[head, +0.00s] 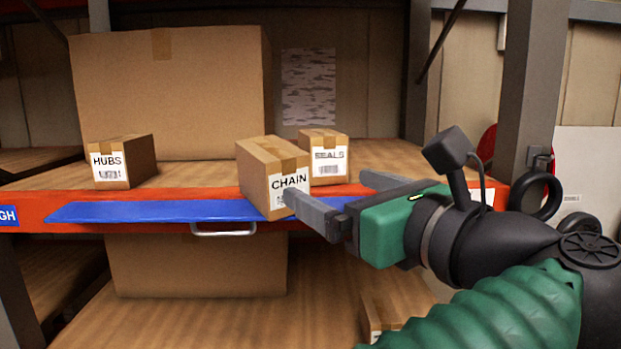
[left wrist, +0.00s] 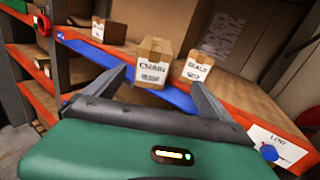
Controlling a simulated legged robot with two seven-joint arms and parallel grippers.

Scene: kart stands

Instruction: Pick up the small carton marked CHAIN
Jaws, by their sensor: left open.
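The small brown carton marked CHAIN (head: 262,172) stands at the front edge of the orange shelf, by the blue strip, turned at an angle. In the left wrist view it (left wrist: 153,62) appears between and beyond my two fingers. My left gripper (head: 327,188) is open and empty, in front of the shelf and to the carton's right. In the head view one fingertip overlaps the carton's lower right corner; I cannot tell whether it touches. The left wrist view shows both fingers of the gripper (left wrist: 158,82) spread apart. My right gripper is not in view.
A SEALS carton (head: 325,155) stands close behind and right of the CHAIN carton. A HUBS carton (head: 123,162) is farther left. A large plain box (head: 170,90) stands behind. A grey upright (head: 527,90) is at right. The shelf between HUBS and CHAIN is clear.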

